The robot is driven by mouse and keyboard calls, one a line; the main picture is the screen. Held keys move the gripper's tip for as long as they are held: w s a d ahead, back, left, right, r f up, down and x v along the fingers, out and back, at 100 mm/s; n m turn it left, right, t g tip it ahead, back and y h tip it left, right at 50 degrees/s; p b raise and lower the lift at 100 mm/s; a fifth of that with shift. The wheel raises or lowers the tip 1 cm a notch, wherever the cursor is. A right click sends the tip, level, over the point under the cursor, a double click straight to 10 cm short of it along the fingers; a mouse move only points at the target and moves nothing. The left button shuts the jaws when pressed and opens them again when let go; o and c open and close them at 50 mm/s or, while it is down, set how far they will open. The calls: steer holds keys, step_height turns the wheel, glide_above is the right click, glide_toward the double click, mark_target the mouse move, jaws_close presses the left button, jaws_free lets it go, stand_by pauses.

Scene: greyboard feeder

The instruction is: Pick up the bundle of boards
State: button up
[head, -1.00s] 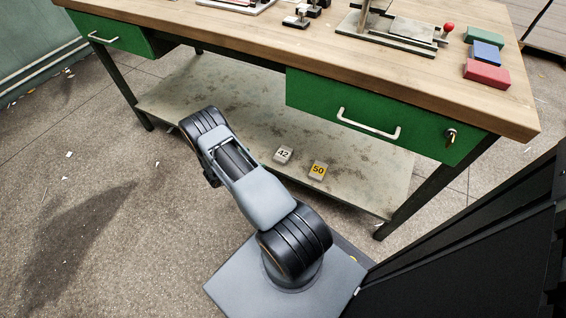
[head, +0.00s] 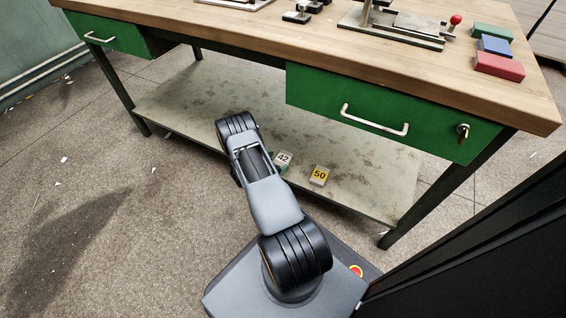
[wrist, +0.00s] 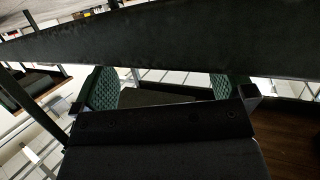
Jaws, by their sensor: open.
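I cannot make out a bundle of boards for certain in either view. In the wrist view my gripper (wrist: 160,90) is open, with two green textured pads set well apart. A dark, flat grey surface shows between the pads, and I cannot tell what it is or whether it lies within reach. A wide dark bar (wrist: 160,42) crosses the wrist view just above the pads. In the head view my arm's end is hidden behind its own links, in front of the bench's lower shelf.
A wooden workbench (head: 300,35) has green drawers and a lower shelf (head: 340,160). Blocks marked 42 (head: 284,158) and 50 (head: 319,176) sit near the shelf. Red (head: 500,67), blue (head: 494,45) and green (head: 492,31) blocks lie on top. A black cabinet (head: 500,240) stands close at right.

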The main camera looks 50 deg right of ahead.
mark_target(283, 160)
steer(key=shift+b+x, duration=0.35)
steer(key=shift+x, duration=1.05)
steer(key=c, duration=1.1)
